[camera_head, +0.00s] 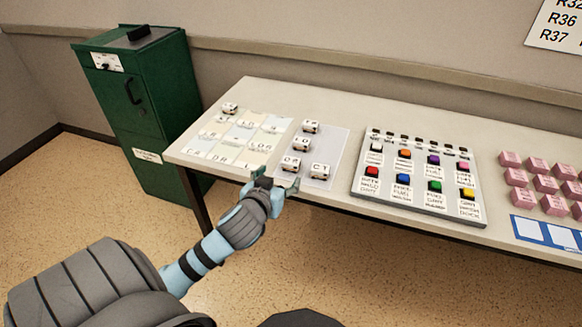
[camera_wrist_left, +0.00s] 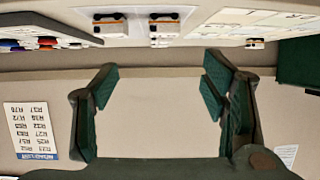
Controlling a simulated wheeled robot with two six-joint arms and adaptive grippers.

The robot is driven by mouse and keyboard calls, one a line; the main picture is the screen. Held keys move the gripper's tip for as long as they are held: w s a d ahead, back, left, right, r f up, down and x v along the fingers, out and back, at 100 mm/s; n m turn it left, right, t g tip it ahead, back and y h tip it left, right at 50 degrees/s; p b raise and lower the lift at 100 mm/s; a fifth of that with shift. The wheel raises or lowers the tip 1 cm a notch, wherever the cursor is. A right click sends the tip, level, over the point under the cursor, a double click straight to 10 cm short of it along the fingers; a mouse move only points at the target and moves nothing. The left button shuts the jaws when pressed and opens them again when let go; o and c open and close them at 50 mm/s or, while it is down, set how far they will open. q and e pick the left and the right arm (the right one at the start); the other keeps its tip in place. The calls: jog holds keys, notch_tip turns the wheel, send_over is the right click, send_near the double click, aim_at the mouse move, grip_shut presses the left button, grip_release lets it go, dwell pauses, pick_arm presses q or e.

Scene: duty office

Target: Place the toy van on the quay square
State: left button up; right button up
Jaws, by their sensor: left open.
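Several small white toy vans with letters on top stand on the table; which one the task means is unclear. A front pair, one van (camera_head: 290,165) and another (camera_head: 320,171), stands on a pale grey mat (camera_head: 336,150), with two more behind. Another van (camera_head: 230,108) stands on the back edge of the board of lettered squares (camera_head: 190,152). The quay square cannot be told apart. My left gripper (camera_head: 272,186) is open and empty at the table's front edge, close to the front-left van. In the left wrist view, two vans (camera_wrist_left: 110,23) (camera_wrist_left: 165,28) show above the open fingers (camera_wrist_left: 160,85). My right gripper is out of view.
A button panel (camera_head: 416,212) with coloured buttons stands right of the mat. Pink blocks (camera_head: 536,164) and a blue-framed strip (camera_head: 545,233) are at the far right. A green cabinet (camera_head: 150,100) stands left of the table, against the wall.

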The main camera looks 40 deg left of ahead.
aim_at(291, 162)
pick_arm(q)
jog(key=b+x, duration=0.1)
jog(key=x, duration=0.3)
jog(key=b+x, duration=0.2)
jog(key=x, duration=0.3)
jog(key=b+x, duration=0.1)
jog(key=x, duration=0.3)
jog(key=shift+a+f, duration=0.55)
jog(key=shift+w+a+f, duration=0.1)
jog(key=shift+w, duration=0.2)
jog(key=c, duration=1.3)
jog(key=shift+r, duration=0.2)
